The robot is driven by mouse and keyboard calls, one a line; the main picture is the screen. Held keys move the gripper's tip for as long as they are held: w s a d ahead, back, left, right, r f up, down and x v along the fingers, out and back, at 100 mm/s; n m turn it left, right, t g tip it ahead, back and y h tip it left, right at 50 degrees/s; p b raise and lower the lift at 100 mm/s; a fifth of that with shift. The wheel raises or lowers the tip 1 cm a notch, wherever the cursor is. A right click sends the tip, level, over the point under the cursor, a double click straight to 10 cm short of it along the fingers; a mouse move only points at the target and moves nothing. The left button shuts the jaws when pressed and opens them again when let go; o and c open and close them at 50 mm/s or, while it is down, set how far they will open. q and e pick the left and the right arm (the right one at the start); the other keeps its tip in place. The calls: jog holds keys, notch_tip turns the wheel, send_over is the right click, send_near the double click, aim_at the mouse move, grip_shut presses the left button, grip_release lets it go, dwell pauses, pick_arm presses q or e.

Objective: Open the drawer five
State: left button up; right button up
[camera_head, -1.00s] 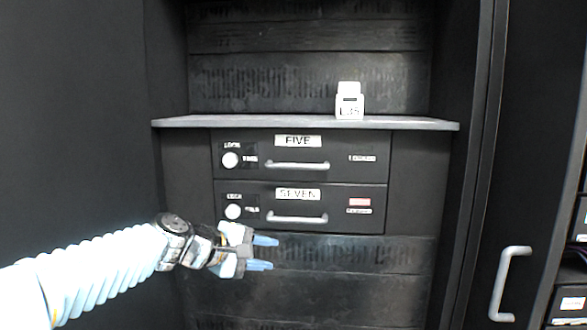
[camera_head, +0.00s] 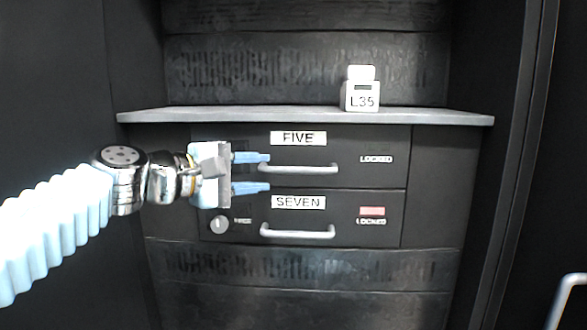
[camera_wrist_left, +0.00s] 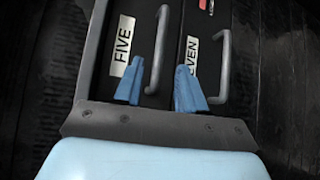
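Drawer five (camera_head: 335,150) is the upper dark drawer in the head view, with a FIVE label, a silver bar handle (camera_head: 300,169) and LOCKED lettering at its right. It looks shut. My left gripper (camera_head: 268,173) is in front of the drawers' left part, its blue fingers apart and empty, hiding drawer five's knob. In the left wrist view, the FIVE label (camera_wrist_left: 123,46) and drawer five's handle (camera_wrist_left: 160,50) show beyond the open fingers (camera_wrist_left: 160,85). I cannot tell whether the fingers touch anything. My right gripper is not in view.
Drawer seven (camera_head: 350,215) sits directly below, with its own handle (camera_head: 298,231), knob (camera_head: 219,225) and a red mark. A grey shelf (camera_head: 230,115) above holds a white L35 object (camera_head: 361,92). Cabinet walls stand at both sides; another handle (camera_head: 567,300) is at lower right.

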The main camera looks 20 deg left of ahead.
aim_at(290, 171)
pick_arm(q)
jog(key=p+x, duration=0.1)
jog(key=x, duration=0.8)
jog(key=shift+c, duration=0.2)
grip_shut()
